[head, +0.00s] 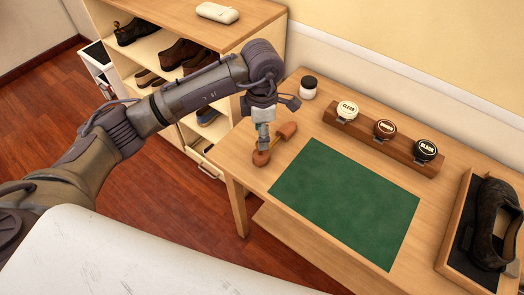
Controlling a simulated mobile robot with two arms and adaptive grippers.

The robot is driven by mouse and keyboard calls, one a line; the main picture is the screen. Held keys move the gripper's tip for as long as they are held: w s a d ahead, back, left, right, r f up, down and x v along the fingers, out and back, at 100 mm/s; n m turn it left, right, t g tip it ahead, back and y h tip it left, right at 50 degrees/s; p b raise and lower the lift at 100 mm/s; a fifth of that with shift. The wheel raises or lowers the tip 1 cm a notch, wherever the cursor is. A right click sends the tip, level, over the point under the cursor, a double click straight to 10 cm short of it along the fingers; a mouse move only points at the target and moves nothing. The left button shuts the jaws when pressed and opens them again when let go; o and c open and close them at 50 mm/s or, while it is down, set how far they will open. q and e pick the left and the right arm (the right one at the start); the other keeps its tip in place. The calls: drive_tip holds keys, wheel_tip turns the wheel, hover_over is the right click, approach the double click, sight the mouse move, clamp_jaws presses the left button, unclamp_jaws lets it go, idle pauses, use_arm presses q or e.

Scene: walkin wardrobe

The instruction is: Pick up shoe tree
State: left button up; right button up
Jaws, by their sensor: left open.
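The shoe tree (285,132) is a reddish-brown wooden piece lying near the left end of the wooden table, left of the green mat. My left arm reaches in from the left, and my left gripper (263,140) points down over the shoe tree. The gripper is open, with its fingertips at or just above the shoe tree and covering its middle. I cannot tell whether they touch it. My right gripper is not in view.
The table holds a green mat (345,200), a white jar with a dark lid (309,88), a wooden rack (400,155) with three polish tins, and a tray (452,235) with a dark shoe (493,225). A shoe shelf (240,35) stands behind my left arm.

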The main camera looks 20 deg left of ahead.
use_arm(q)
drive_tip(key=shift+w+a+f+p, duration=0.15)
drive_tip(key=shift+f+p, duration=0.3)
drive_tip(key=shift+f, duration=1)
drive_tip(key=shift+w+f+p, duration=0.2)
drive_tip(key=shift+f+p, duration=0.25)
drive_tip(key=shift+f, duration=1)
clamp_jaws()
